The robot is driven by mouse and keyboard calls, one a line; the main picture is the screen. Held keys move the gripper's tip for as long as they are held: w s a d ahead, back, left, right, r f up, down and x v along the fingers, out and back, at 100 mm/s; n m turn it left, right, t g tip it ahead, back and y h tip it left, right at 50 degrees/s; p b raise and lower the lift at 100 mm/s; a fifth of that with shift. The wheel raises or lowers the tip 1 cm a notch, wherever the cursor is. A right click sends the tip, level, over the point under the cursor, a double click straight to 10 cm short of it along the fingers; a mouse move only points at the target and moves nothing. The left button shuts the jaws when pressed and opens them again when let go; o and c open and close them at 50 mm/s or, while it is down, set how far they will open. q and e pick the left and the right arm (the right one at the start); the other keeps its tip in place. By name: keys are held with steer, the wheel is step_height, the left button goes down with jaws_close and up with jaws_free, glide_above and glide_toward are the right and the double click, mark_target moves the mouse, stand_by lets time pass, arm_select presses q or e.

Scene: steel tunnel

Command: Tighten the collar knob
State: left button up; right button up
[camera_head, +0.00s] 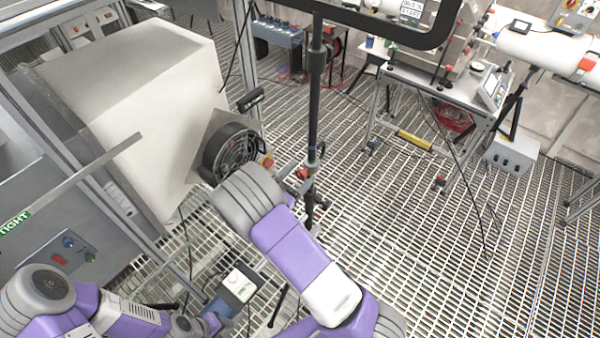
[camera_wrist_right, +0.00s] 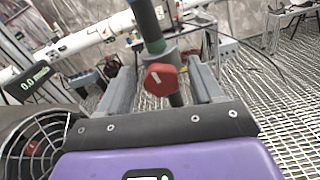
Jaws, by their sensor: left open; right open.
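The red collar knob (camera_head: 303,173) is on the side of a dark upright post (camera_head: 316,110) in the head view. In the right wrist view, the faceted red knob (camera_wrist_right: 162,77) with a white mark faces me, below a grey collar (camera_wrist_right: 160,57) on the post. My right gripper (camera_wrist_right: 162,68) is open, with one finger on each side of the knob and gaps showing. I cannot tell how deep the knob is between the fingers. My left gripper (camera_head: 212,320) is low at the bottom left, away from the post.
A round black fan (camera_head: 230,148) on a large pale duct (camera_head: 150,85) stands close left of the post. A small readout (camera_wrist_right: 36,83) shows green digits. A blue-grey box (camera_head: 235,287) is near my left gripper. Open grating floor (camera_head: 400,250) lies to the right.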

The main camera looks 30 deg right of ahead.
steer(key=shift+w+d, duration=0.1)
steer(key=shift+d, duration=0.15)
steer(key=c, duration=1)
steer(key=shift+f+m+b, duration=0.1)
steer(key=shift+m+b, duration=2.35)
steer(key=shift+m, duration=0.05)
stand_by(2.7)
steer(key=o, duration=1)
steer(key=shift+s+d, duration=0.1)
steer(key=shift+s, duration=0.1)
steer(key=shift+a, duration=0.2)
steer(key=v, duration=0.7)
steer(key=shift+b, duration=0.45)
